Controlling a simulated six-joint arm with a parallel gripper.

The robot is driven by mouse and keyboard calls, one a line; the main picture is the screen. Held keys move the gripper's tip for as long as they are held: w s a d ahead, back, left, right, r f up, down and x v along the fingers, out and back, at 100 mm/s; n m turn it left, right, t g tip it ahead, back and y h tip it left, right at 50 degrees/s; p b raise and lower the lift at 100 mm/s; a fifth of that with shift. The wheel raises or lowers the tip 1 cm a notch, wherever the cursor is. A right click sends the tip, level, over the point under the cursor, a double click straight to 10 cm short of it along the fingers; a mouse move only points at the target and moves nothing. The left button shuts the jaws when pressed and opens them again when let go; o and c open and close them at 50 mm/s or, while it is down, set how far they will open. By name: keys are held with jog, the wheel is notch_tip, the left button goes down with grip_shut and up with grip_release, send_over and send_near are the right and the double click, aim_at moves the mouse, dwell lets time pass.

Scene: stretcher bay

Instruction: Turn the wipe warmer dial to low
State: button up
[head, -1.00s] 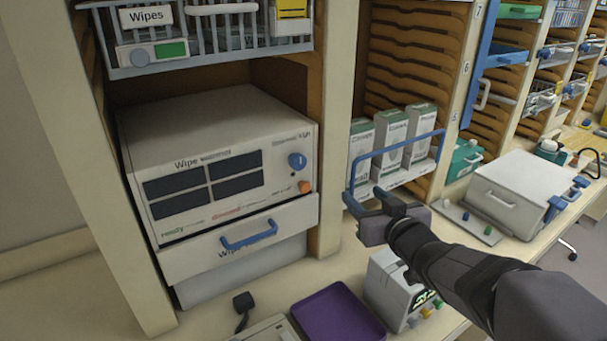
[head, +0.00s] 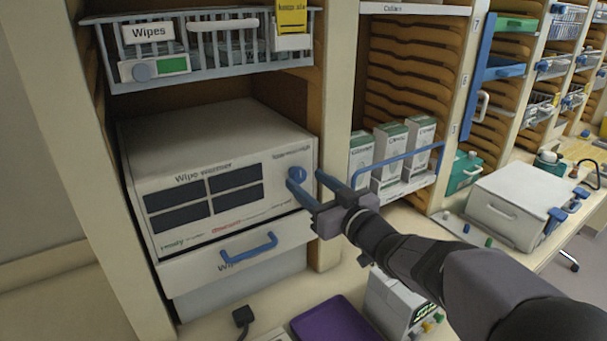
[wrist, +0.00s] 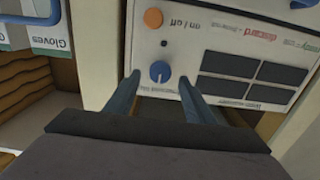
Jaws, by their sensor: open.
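The wipe warmer (head: 220,130) is a white box in the left shelf bay, with dark panels on its front. Its blue round dial (head: 297,174) is at the upper right of the front, partly covered by a finger in the head view. In the wrist view the dial (wrist: 160,71) shows upside down with a pale pointer mark, near an orange on/off button (wrist: 153,18). My gripper (head: 306,182) is open and empty in front of the dial. In the wrist view its two blue fingers (wrist: 158,82) lie on either side of the dial; contact cannot be told.
A drawer with a blue handle (head: 249,245) is below the warmer's panel. A wooden post (head: 334,90) stands right of the warmer, with a rack of glove boxes (head: 390,158) beyond it. A wire basket (head: 200,45) hangs above. A purple tray (head: 338,322) lies on the counter below.

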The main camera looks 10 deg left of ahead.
aim_at(297, 174)
jog(key=shift+p+x, duration=0.4)
jog(key=shift+x, duration=1)
jog(key=shift+c, duration=0.3)
jog(key=c, duration=1)
jog(key=shift+o, duration=0.2)
jog(key=shift+f+n+b, duration=0.15)
jog(key=shift+n+b, duration=0.25)
jog(key=shift+b, duration=0.15)
jog(key=n+b, duration=0.2)
jog(key=b, duration=0.1)
jog(key=shift+f+n, duration=0.1)
jog(key=shift+n, duration=0.2)
jog(key=n+b, duration=0.4)
jog(key=shift+s+n, duration=0.1)
jog(key=shift+n, duration=0.2)
